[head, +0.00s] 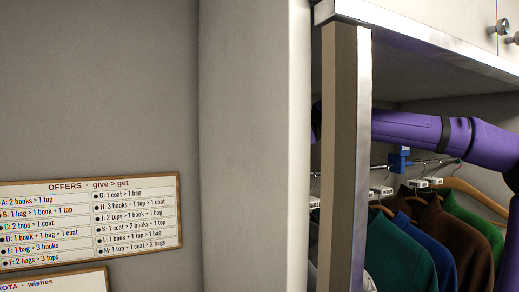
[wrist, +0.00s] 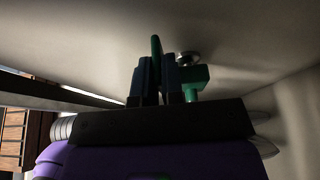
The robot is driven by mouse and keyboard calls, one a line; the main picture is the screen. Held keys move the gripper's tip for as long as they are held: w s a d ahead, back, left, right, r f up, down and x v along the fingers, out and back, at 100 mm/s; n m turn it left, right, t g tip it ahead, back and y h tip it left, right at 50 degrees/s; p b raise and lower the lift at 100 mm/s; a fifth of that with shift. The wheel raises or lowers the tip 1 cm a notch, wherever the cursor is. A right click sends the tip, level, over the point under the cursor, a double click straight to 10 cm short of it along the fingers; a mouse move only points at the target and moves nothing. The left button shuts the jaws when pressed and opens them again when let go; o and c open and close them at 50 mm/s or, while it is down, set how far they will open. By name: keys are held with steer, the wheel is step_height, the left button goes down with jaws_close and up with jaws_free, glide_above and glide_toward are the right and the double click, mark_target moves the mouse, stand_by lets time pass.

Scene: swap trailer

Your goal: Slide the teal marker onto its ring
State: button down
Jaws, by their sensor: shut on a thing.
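In the wrist view, my gripper (wrist: 156,72) is shut on the teal marker (wrist: 156,46), whose thin upright part stands up between the two dark blue fingers. A wider teal block (wrist: 198,76) shows just right of the fingers; its join to the held part is hidden. A round silver piece (wrist: 187,58) sits right behind the fingers, close to the teal. I cannot tell whether it touches the marker. No ring can be made out for certain. In the head view, the purple arm reaches left behind the post, which hides my gripper and the marker.
A metal-edged post (head: 346,150) and shelf edge (head: 430,38) frame the opening. Below my arm, several coats (head: 400,250) hang from a rail (head: 380,166) with a blue bracket (head: 400,160) on it. An offers board (head: 90,222) is on the left wall.

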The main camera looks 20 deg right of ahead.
steer(key=shift+d, duration=0.35)
steer(key=c, duration=1.2)
jaws_free()
steer(key=shift+c, duration=0.2)
steer(key=shift+d, duration=0.1)
steer(key=v, duration=0.7)
steer(key=shift+d, duration=0.2)
